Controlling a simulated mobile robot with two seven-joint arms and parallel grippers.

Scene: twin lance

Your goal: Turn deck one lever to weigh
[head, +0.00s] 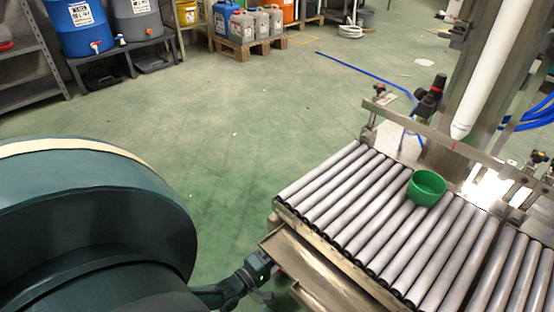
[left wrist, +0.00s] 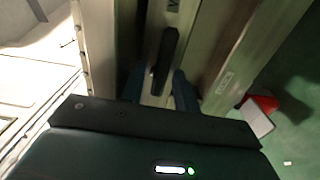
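A black lever (left wrist: 165,58) stands out from a pale metal panel in the left wrist view. My left gripper (left wrist: 160,88) has its two dark fingers apart, one on each side of the lever, with gaps visible between fingers and lever. In the head view my left gripper (head: 258,275) is at the near-left edge of the roller deck (head: 330,265), low by its metal side. The lever cannot be made out in the head view. Labels on the panel are too small to read surely. My right gripper is not in view.
A green cup (head: 427,187) sits on the rollers under a white nozzle (head: 485,70). A metal rail (head: 455,150) runs along the deck's far side. Green floor left of the deck is clear. A red and white object (left wrist: 257,112) lies on the floor in the left wrist view.

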